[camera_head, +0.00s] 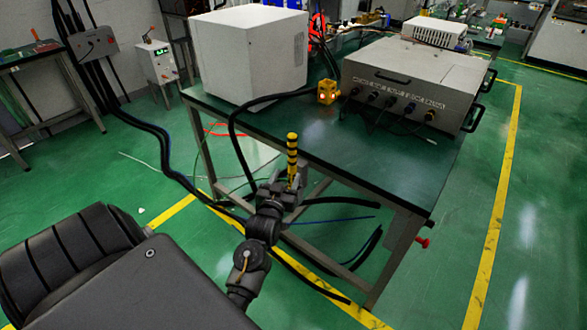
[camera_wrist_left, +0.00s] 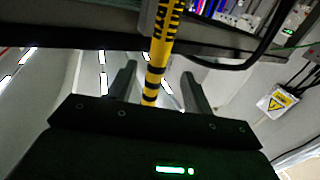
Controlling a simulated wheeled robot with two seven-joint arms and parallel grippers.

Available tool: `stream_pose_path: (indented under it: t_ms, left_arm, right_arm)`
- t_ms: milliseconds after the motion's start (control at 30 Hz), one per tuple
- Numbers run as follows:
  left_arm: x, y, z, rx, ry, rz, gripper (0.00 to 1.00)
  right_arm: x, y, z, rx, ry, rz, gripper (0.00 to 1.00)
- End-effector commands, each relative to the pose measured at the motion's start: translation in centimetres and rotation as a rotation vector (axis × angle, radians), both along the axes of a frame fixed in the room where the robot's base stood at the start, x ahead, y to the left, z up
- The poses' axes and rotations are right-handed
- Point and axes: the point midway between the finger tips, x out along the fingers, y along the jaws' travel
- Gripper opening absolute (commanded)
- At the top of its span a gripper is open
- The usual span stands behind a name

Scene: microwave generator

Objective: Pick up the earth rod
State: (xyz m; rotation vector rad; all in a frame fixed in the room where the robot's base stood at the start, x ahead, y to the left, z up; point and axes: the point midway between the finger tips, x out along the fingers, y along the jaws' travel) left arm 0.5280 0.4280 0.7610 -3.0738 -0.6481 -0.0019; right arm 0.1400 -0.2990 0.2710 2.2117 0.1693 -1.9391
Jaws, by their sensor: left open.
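The earth rod (camera_head: 292,152) is a yellow rod with black bands, standing upright at the near edge of the table in the head view. My left gripper (camera_head: 281,188) is at its lower part; the gripper and arm hide the rod's lower end there. In the left wrist view the rod (camera_wrist_left: 157,67) passes between the two spread fingers of my left gripper (camera_wrist_left: 159,76). The gripper is open, and gaps show on both sides of the rod. My right gripper is not in view.
The dark green table (camera_head: 330,160) carries a white box (camera_head: 245,58), a grey generator unit (camera_head: 415,82) with handles, and a small yellow device (camera_head: 327,92) with red lights. A black cable (camera_head: 236,140) loops over the table edge near the gripper. Other cables lie under the table.

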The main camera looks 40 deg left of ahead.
Motion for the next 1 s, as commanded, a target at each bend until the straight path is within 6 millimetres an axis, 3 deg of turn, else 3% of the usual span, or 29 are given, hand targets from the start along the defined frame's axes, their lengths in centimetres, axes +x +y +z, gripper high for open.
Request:
stream_pose_path:
  t_ms: [100, 367, 700, 1000]
  left_arm:
    - [1.2, 0.4, 0.0, 0.000, 0.001, -0.001, 0.51]
    - [2.1, 0.8, 0.0, 0.000, 0.001, -0.001, 0.51]
    - [6.1, 2.4, -0.2, -0.001, 0.002, -0.001, 0.51]
    - [6.4, 2.5, -0.2, 0.000, 0.001, -0.001, 0.48]
  right_arm:
    - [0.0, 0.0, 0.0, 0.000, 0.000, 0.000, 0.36]
    - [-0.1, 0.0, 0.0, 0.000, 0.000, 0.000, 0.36]
    - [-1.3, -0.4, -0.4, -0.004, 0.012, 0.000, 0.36]
    - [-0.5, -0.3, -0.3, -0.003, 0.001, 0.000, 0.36]
